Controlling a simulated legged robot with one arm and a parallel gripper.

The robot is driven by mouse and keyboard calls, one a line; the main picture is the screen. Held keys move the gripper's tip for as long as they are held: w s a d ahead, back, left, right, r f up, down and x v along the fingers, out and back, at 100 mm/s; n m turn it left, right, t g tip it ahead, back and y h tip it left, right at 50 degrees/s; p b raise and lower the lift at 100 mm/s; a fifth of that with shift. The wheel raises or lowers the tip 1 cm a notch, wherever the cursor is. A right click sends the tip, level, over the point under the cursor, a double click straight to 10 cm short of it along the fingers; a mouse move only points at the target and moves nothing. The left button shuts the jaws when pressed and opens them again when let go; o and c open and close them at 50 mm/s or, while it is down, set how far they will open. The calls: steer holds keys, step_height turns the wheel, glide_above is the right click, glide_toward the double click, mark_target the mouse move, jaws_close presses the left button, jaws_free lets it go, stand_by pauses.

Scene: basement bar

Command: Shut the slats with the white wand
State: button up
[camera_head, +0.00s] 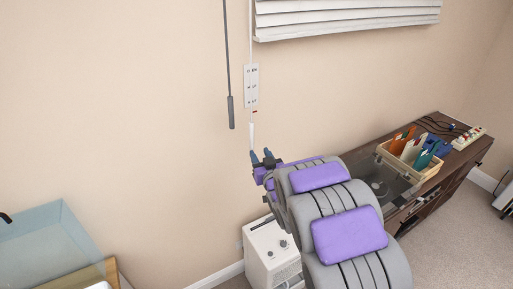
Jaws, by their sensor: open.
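White blinds (345,17) hang at the top of the wall, with only their lower slats in view. A thin white cord runs down beside their left end to a slim white wand (251,135). A grey rod with a thicker grey handle (231,112) hangs to the left of it. My gripper (261,155) is open, with its dark blue fingertips just below the white wand's lower end. I cannot tell whether a fingertip touches the wand. My arm comes in from the bottom right and hides part of what lies behind it.
A small marked plate (251,86) is on the wall behind the cord. A white box with knobs (271,252) stands below my gripper. A brown cabinet (462,150) at right carries a turntable, a crate of sleeves (433,172) and a power strip (468,138). A glass tank (45,245) is lower left.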

steer(key=shift+v, duration=2.85)
steer(key=s+d+m+g+h, duration=0.3)
steer(key=s+d+g+h, duration=0.45)
steer(key=s+d, duration=0.6)
steer(key=s+d+r+g, duration=0.1)
steer(key=s+g, duration=0.4)
steer(key=s, duration=1.1)
steer(key=s+d+r+m+g, duration=0.1)
steer(key=s+g, duration=0.5)
steer(key=s, duration=1)
steer(key=shift+s+d+r+m, duration=0.3)
steer(key=shift+s+d+r, duration=0.05)
steer(key=shift+s+r, duration=0.05)
